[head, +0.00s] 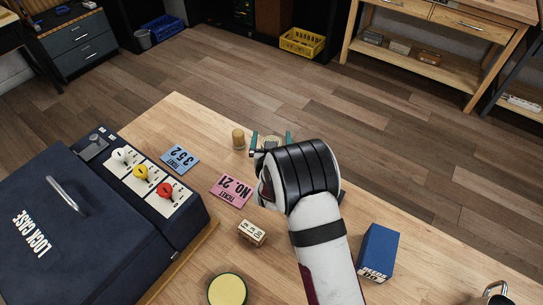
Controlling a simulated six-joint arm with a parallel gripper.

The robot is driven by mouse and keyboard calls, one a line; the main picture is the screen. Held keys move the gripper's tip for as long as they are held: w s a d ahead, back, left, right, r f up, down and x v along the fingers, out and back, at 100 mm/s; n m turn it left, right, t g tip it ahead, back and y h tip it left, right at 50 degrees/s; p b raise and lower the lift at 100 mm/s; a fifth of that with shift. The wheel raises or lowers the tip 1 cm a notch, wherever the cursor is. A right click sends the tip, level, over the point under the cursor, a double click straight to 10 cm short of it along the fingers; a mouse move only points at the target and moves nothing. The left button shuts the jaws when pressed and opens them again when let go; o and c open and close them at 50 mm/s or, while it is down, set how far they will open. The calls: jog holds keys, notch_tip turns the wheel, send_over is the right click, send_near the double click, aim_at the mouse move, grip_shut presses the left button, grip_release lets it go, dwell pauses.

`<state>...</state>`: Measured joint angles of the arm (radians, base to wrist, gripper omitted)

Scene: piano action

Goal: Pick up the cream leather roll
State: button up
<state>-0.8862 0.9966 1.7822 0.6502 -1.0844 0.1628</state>
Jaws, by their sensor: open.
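The cylinder is outside the fingers, close to the left one. Something small shows between the fingers, but I cannot tell whether it is an object or part of my gripper. My wrist hides the bench below and behind it.
On the bench (185,120) lie a blue ticket (180,158), a pink ticket (231,190), a small lettered block (252,232), a round yellow-topped tin (228,290) and a blue box (377,251). A dark lock case (60,225) with coloured knobs fills the left. Bare wood lies around the tickets.

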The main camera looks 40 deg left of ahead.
jog(key=c, duration=1.5)
